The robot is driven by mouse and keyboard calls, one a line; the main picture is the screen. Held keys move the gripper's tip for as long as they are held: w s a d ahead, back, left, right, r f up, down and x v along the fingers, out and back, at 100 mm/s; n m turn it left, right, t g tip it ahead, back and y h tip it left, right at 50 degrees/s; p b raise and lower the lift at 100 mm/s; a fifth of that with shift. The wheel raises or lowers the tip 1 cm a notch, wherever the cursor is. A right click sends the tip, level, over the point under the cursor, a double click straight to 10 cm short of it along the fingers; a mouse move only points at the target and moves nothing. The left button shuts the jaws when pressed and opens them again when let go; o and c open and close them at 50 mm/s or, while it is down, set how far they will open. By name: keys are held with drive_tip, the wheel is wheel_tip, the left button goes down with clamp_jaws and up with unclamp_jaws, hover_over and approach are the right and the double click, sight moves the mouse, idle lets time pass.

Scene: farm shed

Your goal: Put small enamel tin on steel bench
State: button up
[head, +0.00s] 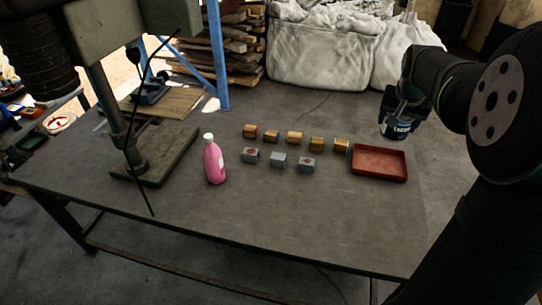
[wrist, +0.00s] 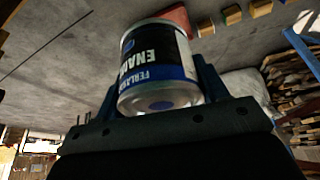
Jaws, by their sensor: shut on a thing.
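In the head view the tin (head: 396,129) hangs below my gripper (head: 402,112), at the right, by the back right part of the steel bench (head: 300,220). The tin appears to be above the bench surface, but the exact gap is hard to tell.
A red tray (head: 379,164) sits just in front of the tin. Several wooden blocks (head: 295,138) and grey blocks (head: 279,159) stand mid-bench. A pink bottle (head: 214,162) and a drill press (head: 150,160) are at left. The front right of the bench is clear.

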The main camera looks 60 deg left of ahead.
drive_tip(key=s+a+n, duration=0.1)
drive_tip(key=s+a, duration=0.2)
drive_tip(key=s, duration=0.1)
wheel_tip(320, 180, down, 23)
drive_tip(key=shift+y, duration=0.3)
drive_tip(key=s+a+f, duration=0.1)
drive_tip(key=a+f, duration=0.1)
drive_tip(key=a, duration=0.1)
drive_tip(key=s+a+f, duration=0.2)
drive_tip(key=a, duration=0.2)
drive_tip(key=s+a+f, duration=0.2)
drive_tip(key=a, duration=0.2)
drive_tip(key=shift+f, duration=2.4)
drive_tip(key=shift+f, duration=0.1)
drive_tip(key=o, duration=1.2)
drive_tip(key=v, duration=1.2)
